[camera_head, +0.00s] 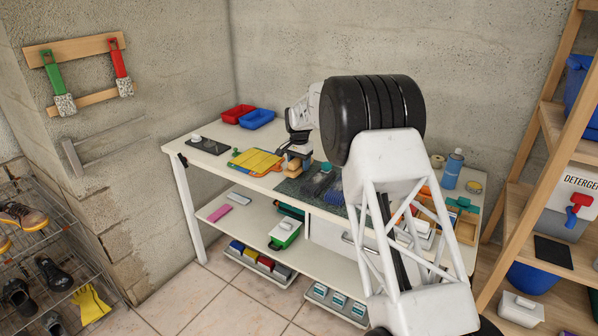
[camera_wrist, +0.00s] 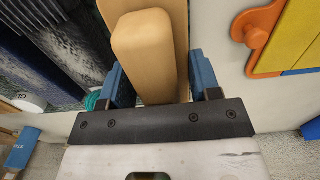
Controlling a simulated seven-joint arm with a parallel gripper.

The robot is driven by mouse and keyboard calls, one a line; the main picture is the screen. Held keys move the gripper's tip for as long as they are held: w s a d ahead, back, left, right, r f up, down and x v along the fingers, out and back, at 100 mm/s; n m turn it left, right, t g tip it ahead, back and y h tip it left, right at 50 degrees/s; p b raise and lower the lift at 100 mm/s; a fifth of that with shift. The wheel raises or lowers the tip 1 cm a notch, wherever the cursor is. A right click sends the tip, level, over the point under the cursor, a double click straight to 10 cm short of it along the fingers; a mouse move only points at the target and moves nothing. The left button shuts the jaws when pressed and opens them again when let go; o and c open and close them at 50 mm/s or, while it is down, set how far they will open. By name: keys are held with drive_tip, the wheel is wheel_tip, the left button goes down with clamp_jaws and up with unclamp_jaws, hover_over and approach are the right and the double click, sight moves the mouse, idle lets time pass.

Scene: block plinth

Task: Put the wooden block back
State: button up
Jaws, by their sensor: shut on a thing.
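The wooden block (camera_wrist: 146,55) is a long tan bar with rounded edges, between the blue fingertips of my gripper (camera_wrist: 161,82) in the wrist view. My gripper is shut on it. A second tan wooden surface (camera_wrist: 181,25) shows right behind the block; I cannot tell whether the two touch. In the head view, tan wood (camera_head: 291,165) shows at my gripper (camera_head: 298,150), just over the workbench (camera_head: 210,155), between the yellow item and the dark mat. My arm hides part of this area.
A yellow item with orange and blue edges (camera_head: 255,161) lies close left of my gripper. A dark speckled mat (camera_head: 290,187) with dark objects lies to the right. Red (camera_head: 238,114) and blue (camera_head: 257,119) bins stand at the back. A blue bottle (camera_head: 452,170) stands farther right.

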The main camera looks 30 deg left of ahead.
drive_tip(key=shift+f, duration=1.7)
drive_tip(key=shift+f, duration=0.1)
drive_tip(key=o, duration=0.8)
drive_tip(key=shift+f, duration=0.1)
drive_tip(key=shift+o, duration=0.2)
wheel_tip(320, 180, up, 12)
drive_tip(key=shift+r, duration=0.15)
